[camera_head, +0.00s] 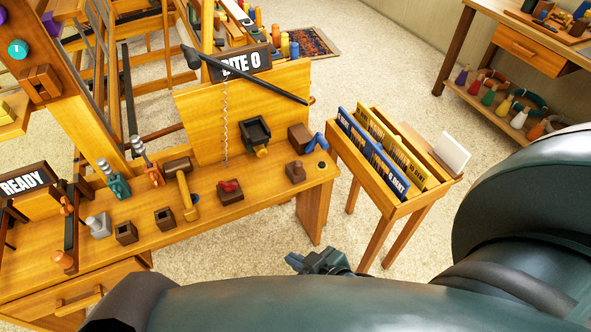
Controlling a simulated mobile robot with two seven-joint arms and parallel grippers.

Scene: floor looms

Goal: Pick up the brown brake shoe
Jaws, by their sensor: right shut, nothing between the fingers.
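Several brown pieces lie on the wooden bench, and I cannot tell for certain which is the brake shoe. One is a small brown block with a knob (296,172) near the bench's right end. Another brown block (299,138) stands behind it, beside a blue lever (318,142). A brown piece (177,164) lies further left, behind a yellow-handled mallet (186,193). My right gripper (294,259) is shut and empty, low in the picture, in front of the bench's right end and apart from all these pieces. My left gripper is not in view.
The bench (270,192) also bears open brown holders (126,233) and a sloped board (205,120) with a long dark rod (262,82) across it. A wooden card bin (400,210) stands right of the bench. Carpet shows between them.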

